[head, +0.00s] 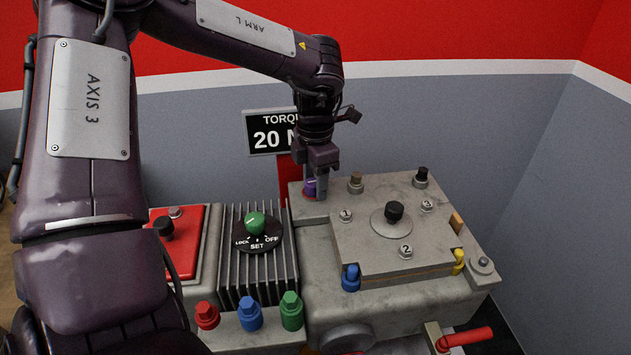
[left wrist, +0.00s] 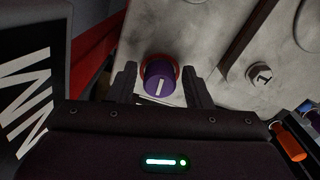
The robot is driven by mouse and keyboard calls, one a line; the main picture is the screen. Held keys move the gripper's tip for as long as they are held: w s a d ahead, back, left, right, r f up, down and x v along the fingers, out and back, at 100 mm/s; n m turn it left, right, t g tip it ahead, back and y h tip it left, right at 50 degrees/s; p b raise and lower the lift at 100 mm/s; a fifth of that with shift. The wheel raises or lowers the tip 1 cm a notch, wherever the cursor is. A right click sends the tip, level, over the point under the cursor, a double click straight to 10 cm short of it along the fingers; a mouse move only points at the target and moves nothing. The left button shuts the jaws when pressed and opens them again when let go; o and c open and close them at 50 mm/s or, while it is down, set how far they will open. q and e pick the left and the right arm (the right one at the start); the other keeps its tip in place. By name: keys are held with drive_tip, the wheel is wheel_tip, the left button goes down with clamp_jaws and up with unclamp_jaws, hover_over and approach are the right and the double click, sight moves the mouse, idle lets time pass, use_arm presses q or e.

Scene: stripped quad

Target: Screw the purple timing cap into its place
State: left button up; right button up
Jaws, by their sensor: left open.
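The purple timing cap (head: 309,187) is at the back left corner of the grey machine block (head: 460,290), with a red ring at its base. It also shows in the left wrist view (left wrist: 158,84), with a white line on its top and the orange-red ring behind it. My left gripper (head: 316,188) points down over this corner and partly hides the cap. In the left wrist view its two open fingers (left wrist: 158,88) stand on either side of the cap, with a gap to each side. My right gripper is not in view.
A raised plate with numbered bolts (head: 368,240) and a black knob (head: 394,211) lies right of the cap. A brown-topped plug (head: 355,183) stands close by. Behind is a torque sign (head: 268,132). A green dial (head: 255,223) and coloured caps are nearer the front.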

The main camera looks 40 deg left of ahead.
use_arm(q)
drive_tip(key=c, duration=0.9)
drive_tip(key=shift+r, duration=0.1)
drive_tip(key=shift+c, duration=0.3)
drive_tip(key=shift+m+p, duration=0.35)
drive_tip(key=shift+m, duration=0.15)
drive_tip(key=shift+d+m, duration=0.1)
drive_tip(key=shift+m, duration=0.4)
